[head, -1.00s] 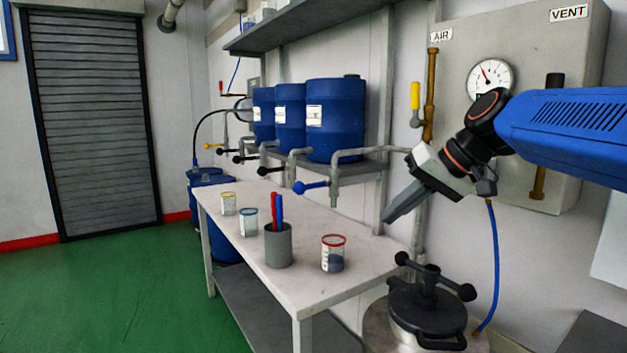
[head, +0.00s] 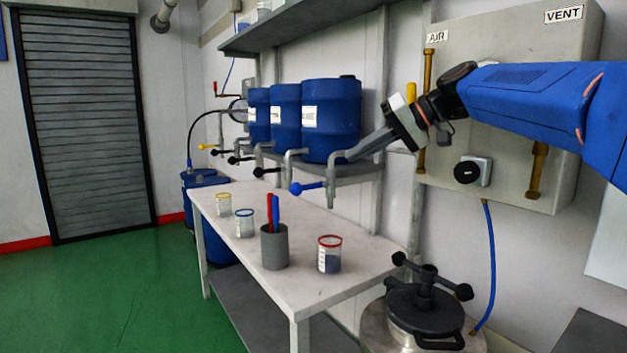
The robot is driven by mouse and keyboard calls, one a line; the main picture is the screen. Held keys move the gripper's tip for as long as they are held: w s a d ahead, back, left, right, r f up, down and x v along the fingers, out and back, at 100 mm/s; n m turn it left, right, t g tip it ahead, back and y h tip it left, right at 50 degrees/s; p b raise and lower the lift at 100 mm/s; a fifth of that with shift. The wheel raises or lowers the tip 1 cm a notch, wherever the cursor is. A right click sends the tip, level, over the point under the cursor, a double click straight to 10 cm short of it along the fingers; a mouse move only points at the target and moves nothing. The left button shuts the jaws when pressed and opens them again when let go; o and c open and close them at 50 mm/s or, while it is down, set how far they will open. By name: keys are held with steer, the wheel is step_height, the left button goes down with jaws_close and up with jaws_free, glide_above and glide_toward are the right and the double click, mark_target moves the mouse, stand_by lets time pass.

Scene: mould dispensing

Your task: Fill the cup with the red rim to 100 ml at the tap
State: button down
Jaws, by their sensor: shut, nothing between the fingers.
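The cup with the red rim (head: 330,258) stands upright on the pale bench near its right edge. A grey-blue content or marking shows in its lower part; I cannot read a level. A tap with a blue handle (head: 307,188) is on the wall side of the bench, its spout (head: 331,196) pointing down. In the picture the spout is above the cup, but the cup looks nearer to me than the spout. My gripper (head: 350,156) is shut and empty, level with the tap's pipe and pointing left. Its tips overlap the pipe and the nearest barrel; contact is unclear.
A grey holder (head: 275,249) with red and blue pens stands left of the cup. A blue-rimmed cup (head: 245,223) and a yellow-rimmed cup (head: 223,205) stand farther left. Several taps and blue barrels (head: 332,120) line the wall. A lidded pot (head: 424,310) stands at the lower right.

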mark_target(302, 186)
steer(key=shift+a, duration=0.1)
steer(key=x, duration=1.3)
steer(key=shift+w+a+f, duration=0.2)
steer(key=shift+a+f, duration=0.05)
steer(key=shift+f, duration=0.05)
